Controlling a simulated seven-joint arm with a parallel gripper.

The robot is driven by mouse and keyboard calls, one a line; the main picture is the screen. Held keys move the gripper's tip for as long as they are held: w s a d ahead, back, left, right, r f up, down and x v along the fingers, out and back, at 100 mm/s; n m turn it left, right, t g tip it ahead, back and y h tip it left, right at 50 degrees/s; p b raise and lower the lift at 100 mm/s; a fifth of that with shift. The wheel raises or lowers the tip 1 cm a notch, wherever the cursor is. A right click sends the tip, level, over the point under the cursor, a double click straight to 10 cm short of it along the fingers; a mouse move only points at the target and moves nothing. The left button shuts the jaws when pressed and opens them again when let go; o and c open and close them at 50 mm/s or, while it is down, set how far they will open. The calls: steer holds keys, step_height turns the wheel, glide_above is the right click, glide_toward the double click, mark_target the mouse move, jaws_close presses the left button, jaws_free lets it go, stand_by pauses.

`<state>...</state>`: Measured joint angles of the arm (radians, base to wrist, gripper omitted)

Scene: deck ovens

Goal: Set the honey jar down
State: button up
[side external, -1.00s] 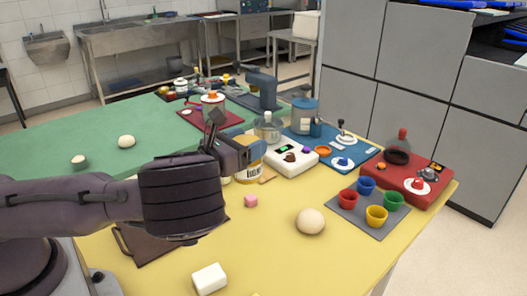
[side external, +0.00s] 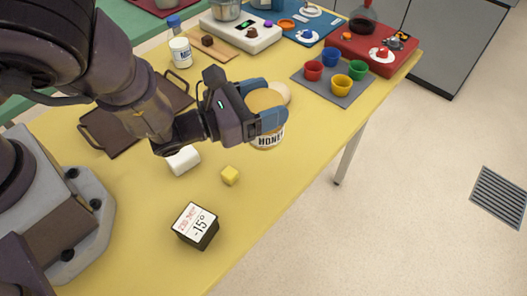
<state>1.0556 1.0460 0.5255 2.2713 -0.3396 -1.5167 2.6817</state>
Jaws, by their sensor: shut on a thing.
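The honey jar (side external: 266,141) has a tan lid and a pale label with dark letters reading "HONE". It is upright over the yellow table's right part, in front of a cream dough ball (side external: 283,90). My gripper (side external: 268,106) is shut on the jar from the left, its blue fingers around the upper part. I cannot tell whether the jar's base touches the yellow table (side external: 290,160).
Colored cups stand on a grey mat (side external: 346,97) behind right. A brown tray (side external: 120,140) lies left. The table's right edge is close to the jar.

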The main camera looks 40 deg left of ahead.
step_height(320, 180, down, 8)
steer(key=shift+a+r, duration=0.1)
steer(key=shift+r, duration=0.15)
steer(key=o, duration=1.6)
steer(key=shift+f, duration=0.15)
